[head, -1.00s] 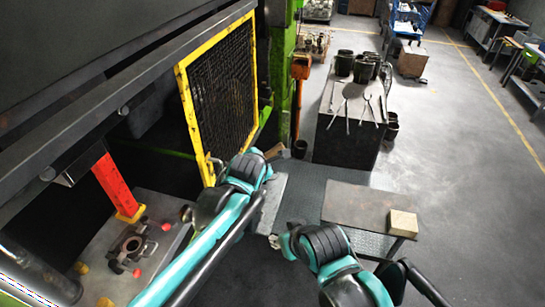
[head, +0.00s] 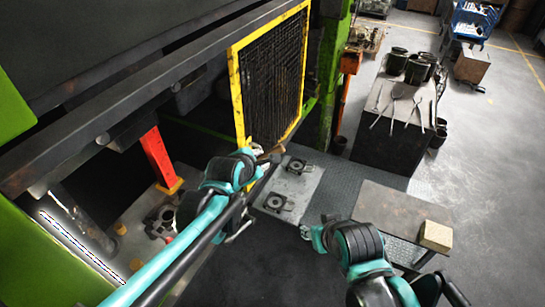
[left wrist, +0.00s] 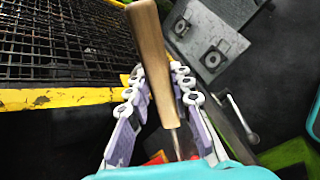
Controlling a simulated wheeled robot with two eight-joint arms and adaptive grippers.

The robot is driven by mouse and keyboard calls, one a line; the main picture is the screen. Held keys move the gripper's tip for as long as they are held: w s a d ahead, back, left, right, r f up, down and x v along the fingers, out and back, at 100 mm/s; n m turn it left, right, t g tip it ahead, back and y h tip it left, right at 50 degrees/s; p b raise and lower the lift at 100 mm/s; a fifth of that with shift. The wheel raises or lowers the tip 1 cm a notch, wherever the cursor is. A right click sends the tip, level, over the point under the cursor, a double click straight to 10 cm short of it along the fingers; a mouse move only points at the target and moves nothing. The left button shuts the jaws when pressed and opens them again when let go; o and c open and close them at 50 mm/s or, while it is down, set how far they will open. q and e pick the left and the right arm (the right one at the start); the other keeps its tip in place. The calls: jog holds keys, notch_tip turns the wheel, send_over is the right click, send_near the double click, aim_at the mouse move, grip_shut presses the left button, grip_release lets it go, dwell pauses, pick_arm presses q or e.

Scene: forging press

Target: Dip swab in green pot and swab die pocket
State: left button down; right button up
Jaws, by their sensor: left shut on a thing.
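My left gripper (left wrist: 158,92) is shut on a light wooden handle (left wrist: 151,50), seen in the left wrist view. A thin shaft runs from the handle down between the fingers; its tip is not clear. In the head view, this gripper (head: 256,160) is small, beside the lower corner of the yellow-framed mesh guard. A die (head: 160,218) lies on the press bed at left, partly behind my left arm; its pocket is not clear. No pot looks clearly green. Several dark pots (head: 416,69) stand on the far bench. My right gripper (head: 311,237) is small, its fingers unclear.
The yellow-framed mesh guard (head: 268,80) stands close to my left arm. A grey plate (head: 290,187) with two square fittings lies beyond it. A low table (head: 400,212) holds a tan block (head: 435,236). An orange-red post (head: 158,156) stands by the die.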

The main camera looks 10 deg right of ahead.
pick_arm(q)
jog(key=a+f+b, duration=0.2)
jog(key=a, duration=0.6)
jog(key=shift+f, duration=0.3)
jog(key=shift+a, duration=0.15)
dwell(0.3)
jog(key=shift+f+b, duration=1.1)
dwell(1.4)
dwell(0.4)
jog(key=shift+w+a+r, duration=0.1)
jog(key=shift+w+a, duration=0.1)
jog(key=shift+a, duration=0.05)
jog(key=shift+s+d, duration=0.1)
jog(key=shift+s+d, duration=0.3)
jog(key=shift+d, duration=0.15)
jog(key=shift+w+a, duration=0.1)
dwell(0.5)
